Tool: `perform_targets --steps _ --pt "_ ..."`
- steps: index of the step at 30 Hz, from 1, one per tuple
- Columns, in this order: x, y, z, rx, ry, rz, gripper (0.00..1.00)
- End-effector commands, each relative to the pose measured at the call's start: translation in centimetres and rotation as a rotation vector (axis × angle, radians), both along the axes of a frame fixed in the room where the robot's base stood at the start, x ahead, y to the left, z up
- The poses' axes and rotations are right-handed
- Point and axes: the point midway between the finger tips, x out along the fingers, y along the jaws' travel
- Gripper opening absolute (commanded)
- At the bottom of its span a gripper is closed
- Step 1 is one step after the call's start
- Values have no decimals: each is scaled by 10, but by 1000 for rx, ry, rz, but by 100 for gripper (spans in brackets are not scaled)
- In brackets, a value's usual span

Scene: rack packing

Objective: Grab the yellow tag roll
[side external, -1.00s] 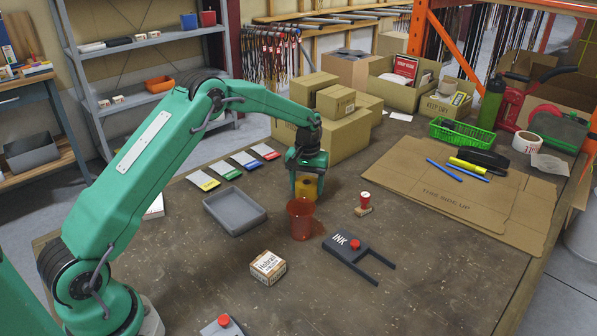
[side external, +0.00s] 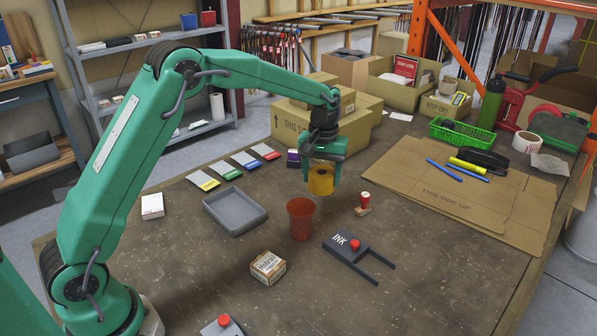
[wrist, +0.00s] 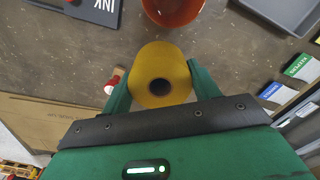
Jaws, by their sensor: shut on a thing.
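The yellow tag roll (side external: 320,180) is a yellow cylinder with a dark core hole. My gripper (side external: 322,172) is shut on it and holds it above the table, behind the red cup. In the wrist view the roll (wrist: 161,75) sits between the two green fingers of my gripper (wrist: 158,88), with its hole facing the camera. A faint shadow lies on the table below the roll.
The translucent red cup (side external: 301,218) stands just in front of the roll. A grey tray (side external: 235,225) lies to its left. A stamp (side external: 363,203), an ink pad (side external: 348,245) and a small box (side external: 268,267) are nearby. Cartons (side external: 347,137) stand behind.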

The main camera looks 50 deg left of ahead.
Motion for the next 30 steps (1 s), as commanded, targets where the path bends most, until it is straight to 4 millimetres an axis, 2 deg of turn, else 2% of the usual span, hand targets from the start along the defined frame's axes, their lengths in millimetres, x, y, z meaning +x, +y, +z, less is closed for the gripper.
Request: perform_targets --steps 3,9,30 --pt "-5 -11 8 0 0 -1 38" --pt "-8 -19 12 0 0 1 38" --pt "-10 -17 14 0 0 1 38"
